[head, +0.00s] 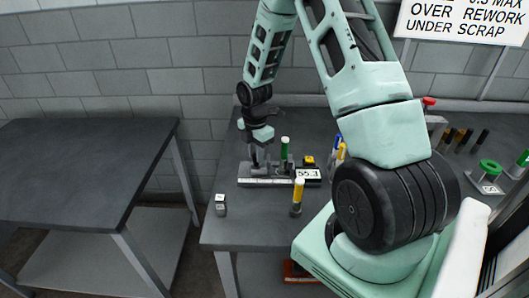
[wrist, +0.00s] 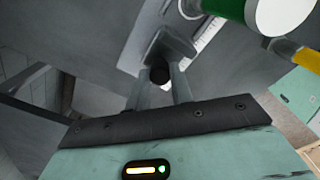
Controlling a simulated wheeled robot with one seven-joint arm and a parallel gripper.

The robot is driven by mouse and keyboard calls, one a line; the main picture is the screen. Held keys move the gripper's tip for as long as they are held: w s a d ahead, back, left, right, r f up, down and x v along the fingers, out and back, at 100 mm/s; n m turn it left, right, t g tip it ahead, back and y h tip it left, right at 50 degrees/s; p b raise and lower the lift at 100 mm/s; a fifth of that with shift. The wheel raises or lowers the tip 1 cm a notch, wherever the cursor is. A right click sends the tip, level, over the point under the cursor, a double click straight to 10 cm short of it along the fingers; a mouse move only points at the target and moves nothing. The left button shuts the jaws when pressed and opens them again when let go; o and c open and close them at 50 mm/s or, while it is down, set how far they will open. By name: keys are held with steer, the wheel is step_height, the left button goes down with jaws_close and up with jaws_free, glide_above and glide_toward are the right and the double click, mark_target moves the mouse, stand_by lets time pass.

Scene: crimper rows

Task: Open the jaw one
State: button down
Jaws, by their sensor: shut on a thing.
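A grey measuring device with a white scale strip (head: 266,182) lies on the dark table. A display (head: 307,174) at its right end seems to read 55.3. My gripper (head: 259,160) is low over the device's left part. In the wrist view my gripper (wrist: 161,88) has its two fingers either side of a dark round knob (wrist: 160,72), beside a grey jaw block (wrist: 170,46) at the scale (wrist: 208,35). It is shut on the knob. A green cylinder with a white cap (head: 284,150) stands upright at the device, right of my gripper. The jaw gap is not clear.
Two small light blocks (head: 220,204) are at the table's left edge. A second dark table (head: 75,170) at left is bare. A sign (head: 462,20) hangs on the wall.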

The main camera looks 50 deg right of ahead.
mark_target(255, 155)
steer(key=shift+w+a, duration=0.1)
steer(key=shift+w, duration=0.05)
steer(key=c, duration=1.5)
jaws_free()
step_height(255, 155, up, 18)
steer(key=b, duration=0.2)
steer(key=shift+f, duration=0.25)
steer(key=s+a+m, duration=0.2)
steer(key=s+a, duration=0.2)
steer(key=a, duration=0.8)
steer(key=s+a+m, duration=0.2)
steer(key=s+a, duration=0.1)
steer(key=a, duration=0.8)
steer(key=s+a+f+m, duration=0.1)
steer(key=s+a+m, duration=0.1)
steer(key=s+a, duration=0.3)
steer(key=s+a+m, duration=0.3)
steer(key=s+a, duration=0.2)
steer(key=s, duration=0.7)
steer(key=shift+s+a+f+m+y, duration=0.15)
steer(key=shift+a+f+m+y, duration=0.15)
steer(key=shift+a+f, duration=0.1)
